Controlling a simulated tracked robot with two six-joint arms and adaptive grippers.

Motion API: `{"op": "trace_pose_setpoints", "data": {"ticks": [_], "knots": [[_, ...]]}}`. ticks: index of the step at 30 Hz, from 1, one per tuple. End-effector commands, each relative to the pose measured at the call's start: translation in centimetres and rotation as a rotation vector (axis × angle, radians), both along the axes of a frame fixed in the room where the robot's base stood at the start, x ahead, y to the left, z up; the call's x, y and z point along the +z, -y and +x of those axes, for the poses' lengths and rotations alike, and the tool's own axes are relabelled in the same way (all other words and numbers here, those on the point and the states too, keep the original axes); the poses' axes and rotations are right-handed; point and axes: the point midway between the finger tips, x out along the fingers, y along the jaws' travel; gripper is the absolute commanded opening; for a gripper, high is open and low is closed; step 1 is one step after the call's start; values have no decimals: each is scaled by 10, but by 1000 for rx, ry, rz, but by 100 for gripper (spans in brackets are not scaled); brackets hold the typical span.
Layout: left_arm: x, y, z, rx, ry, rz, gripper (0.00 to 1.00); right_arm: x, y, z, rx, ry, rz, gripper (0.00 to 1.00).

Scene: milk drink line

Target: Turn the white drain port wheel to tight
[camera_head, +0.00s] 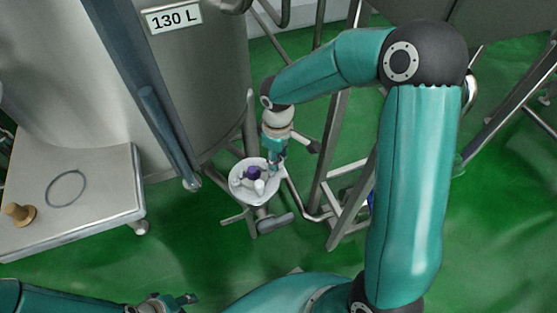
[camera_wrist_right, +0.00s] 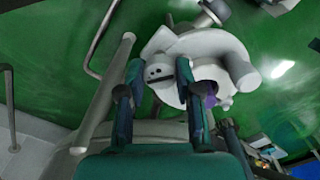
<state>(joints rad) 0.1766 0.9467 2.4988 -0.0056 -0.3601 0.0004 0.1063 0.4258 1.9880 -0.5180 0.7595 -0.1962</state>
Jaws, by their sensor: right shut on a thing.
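The white drain port wheel (camera_head: 236,184) is a rounded white piece with a purple hub (camera_head: 253,173), low beside the steel tank. My right gripper (camera_head: 274,164) reaches down onto the wheel's far right side and is shut on it. In the right wrist view, the fingers of my right gripper (camera_wrist_right: 160,98) straddle a white part of the wheel (camera_wrist_right: 212,45), and the purple hub shows partly behind the right finger. My left gripper (camera_head: 176,299) is at the bottom edge, away from the wheel; its jaw gap is unclear.
A steel tank (camera_head: 215,75) labelled 130 L stands behind the wheel. A steel table (camera_head: 100,190) at the left carries a grey ring (camera_head: 66,188) and a tan knob-like piece (camera_head: 18,213). Steel frame legs (camera_head: 340,226) stand close right of the wheel. Green floor lies open below.

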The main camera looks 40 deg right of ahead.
Motion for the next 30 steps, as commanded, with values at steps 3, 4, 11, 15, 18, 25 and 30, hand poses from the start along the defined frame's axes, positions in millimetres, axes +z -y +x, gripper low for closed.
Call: {"op": "trace_pose_setpoints", "data": {"ticks": [3, 4, 11, 15, 18, 25, 30], "knots": [[-11, 0, 0, 0, 0, 0, 40, -2, 0, 1, -110, 4, 0, 0], [-12, 0, 0, 0, 0, 0, 40, -2, 0, 1, -138, 4, 0, 0], [-25, 0, 0, 0, 0, 0, 40, -2, -1, 1, -356, 4, 1, 0], [-32, 0, 0, 0, 0, 0, 40, -2, -1, 1, -489, 4, 0, 0], [-37, 0, 0, 0, 0, 0, 40, -1, -1, 1, -583, 4, 0, 0], [-45, 0, 0, 0, 0, 0, 40, -1, -1, 1, -777, 3, 1, 0], [-49, 0, 0, 0, 0, 0, 40, 0, -1, 1, -884, 2, 0, 0]]}}
